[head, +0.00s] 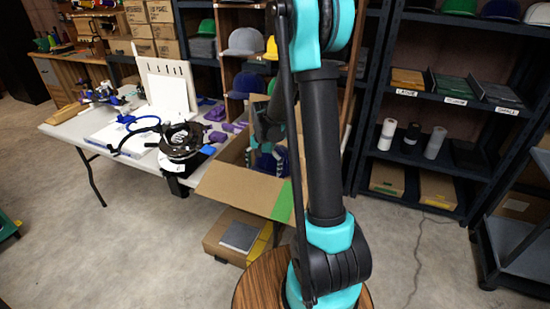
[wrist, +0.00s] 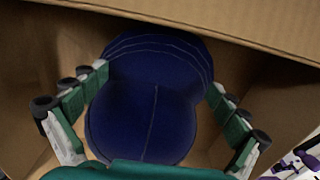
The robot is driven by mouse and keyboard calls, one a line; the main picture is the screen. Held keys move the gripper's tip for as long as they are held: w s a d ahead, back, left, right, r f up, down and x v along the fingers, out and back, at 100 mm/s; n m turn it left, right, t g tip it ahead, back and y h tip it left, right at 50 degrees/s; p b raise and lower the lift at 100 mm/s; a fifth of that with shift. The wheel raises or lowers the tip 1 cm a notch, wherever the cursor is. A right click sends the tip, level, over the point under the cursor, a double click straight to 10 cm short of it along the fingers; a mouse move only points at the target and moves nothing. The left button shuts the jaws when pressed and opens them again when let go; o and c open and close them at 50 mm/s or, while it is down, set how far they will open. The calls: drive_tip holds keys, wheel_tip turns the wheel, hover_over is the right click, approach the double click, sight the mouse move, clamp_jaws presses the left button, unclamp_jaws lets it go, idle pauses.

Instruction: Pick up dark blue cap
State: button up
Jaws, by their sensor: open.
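The dark blue cap (wrist: 150,115) lies inside an open cardboard box, its brim toward the top of the wrist view and its stitched crown below. My gripper (wrist: 158,84) is open, with one green-padded finger on each side of the cap. Whether the fingers touch the cap I cannot tell. In the head view my gripper (head: 265,158) reaches down into the box, and a dark blue part of the cap shows there, mostly hidden by the fingers and box wall. The lower part of the crown is hidden by my gripper's body in the wrist view.
The cardboard box (head: 235,188) has raised flaps close around my arm. A white table (head: 75,127) with tools and purple parts stands to the left. Dark shelves (head: 440,98) with caps, trays and rolls stand to the right. The concrete floor (head: 400,255) at lower right is mostly clear.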

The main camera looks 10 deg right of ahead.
drive_tip(key=shift+f, duration=1.05)
drive_tip(key=shift+c, duration=0.6)
drive_tip(key=c, duration=1.3)
drive_tip(key=shift+r, duration=0.2)
